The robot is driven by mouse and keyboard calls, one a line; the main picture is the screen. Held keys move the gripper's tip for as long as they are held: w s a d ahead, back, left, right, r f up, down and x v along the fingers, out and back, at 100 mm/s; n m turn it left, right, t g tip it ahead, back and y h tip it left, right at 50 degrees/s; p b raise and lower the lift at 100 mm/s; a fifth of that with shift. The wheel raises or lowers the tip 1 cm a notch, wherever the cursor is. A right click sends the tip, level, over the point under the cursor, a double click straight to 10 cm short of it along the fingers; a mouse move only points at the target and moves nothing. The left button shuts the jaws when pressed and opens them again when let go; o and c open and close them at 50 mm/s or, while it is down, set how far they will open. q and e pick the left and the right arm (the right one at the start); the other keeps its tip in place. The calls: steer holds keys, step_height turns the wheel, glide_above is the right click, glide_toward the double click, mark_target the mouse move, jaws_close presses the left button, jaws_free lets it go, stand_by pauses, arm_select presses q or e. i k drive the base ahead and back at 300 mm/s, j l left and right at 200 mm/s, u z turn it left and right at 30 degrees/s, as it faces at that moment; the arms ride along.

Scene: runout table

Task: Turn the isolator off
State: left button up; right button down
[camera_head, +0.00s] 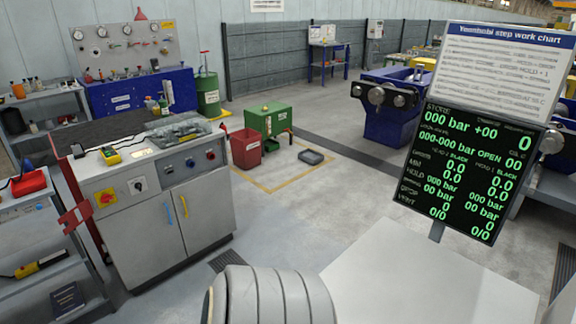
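A grey control cabinet (158,222) stands at the left. Further right are small red and blue buttons (190,162). Neither of my grippers shows in the head view, and nothing touches the knob.
A red bracket-like piece (75,216) sticks out at the cabinet's left side. Grey shelves (40,250) stand left of it. A screen (467,172) stands at the right. A red bin (245,148) and green box (270,121) are behind.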

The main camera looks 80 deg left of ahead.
mark_target(106, 198)
steer(key=u, duration=3.9)
steer(key=i+j+u, duration=0.1)
steer(key=i, duration=1.45)
